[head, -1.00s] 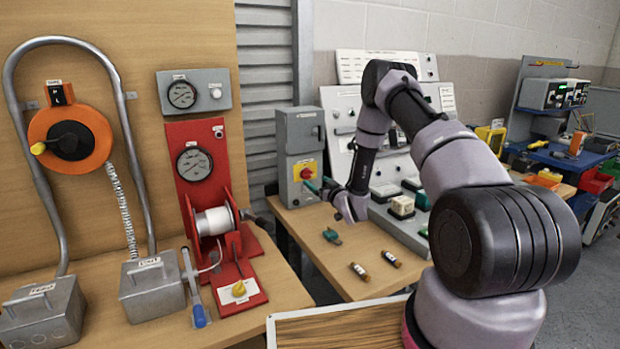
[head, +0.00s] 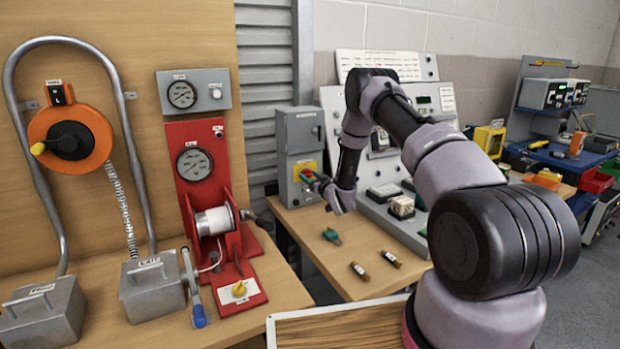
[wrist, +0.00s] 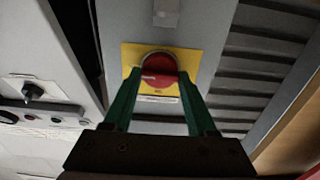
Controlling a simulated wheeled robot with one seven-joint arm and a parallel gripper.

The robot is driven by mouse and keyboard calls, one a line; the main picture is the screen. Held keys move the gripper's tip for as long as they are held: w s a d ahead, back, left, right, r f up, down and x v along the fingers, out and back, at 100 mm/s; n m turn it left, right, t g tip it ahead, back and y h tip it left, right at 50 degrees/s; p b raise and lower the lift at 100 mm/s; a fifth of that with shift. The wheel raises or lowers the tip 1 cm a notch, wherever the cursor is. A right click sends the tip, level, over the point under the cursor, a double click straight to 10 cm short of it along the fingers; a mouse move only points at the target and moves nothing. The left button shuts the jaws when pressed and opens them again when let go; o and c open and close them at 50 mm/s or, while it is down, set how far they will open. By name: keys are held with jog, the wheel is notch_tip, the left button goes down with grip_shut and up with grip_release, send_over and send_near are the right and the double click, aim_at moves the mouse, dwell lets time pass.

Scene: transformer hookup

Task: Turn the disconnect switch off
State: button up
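The disconnect switch is a grey box (head: 299,135) with a red round knob (wrist: 158,72) on a yellow plate (wrist: 130,56). In the head view, my gripper (head: 313,180) is in front of the plate and hides most of the knob. In the wrist view, its two green fingers (wrist: 158,76) are apart, one on each side of the knob. Their tips are close to the knob's edges; I cannot tell whether they touch it. The knob's marking is too small to read.
A sloped panel with meters (head: 385,190) stands just right of the switch. A green-handled tool (head: 332,236) and two small cylinders (head: 359,271) lie on the wooden table (head: 345,255). A red gauge stand (head: 200,140) is at the left.

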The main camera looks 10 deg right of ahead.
jog(key=shift+n, duration=0.3)
jog(key=n, duration=0.3)
jog(key=shift+n, duration=0.4)
jog(key=n, duration=0.4)
jog(key=shift+a, duration=0.1)
jog(key=n, duration=0.4)
jog(key=shift+a, duration=0.1)
jog(key=n, duration=0.5)
jog(key=shift+f+n, duration=0.15)
jog(key=shift+n, duration=0.15)
jog(key=o, duration=1.4)
jog(key=shift+c, duration=0.2)
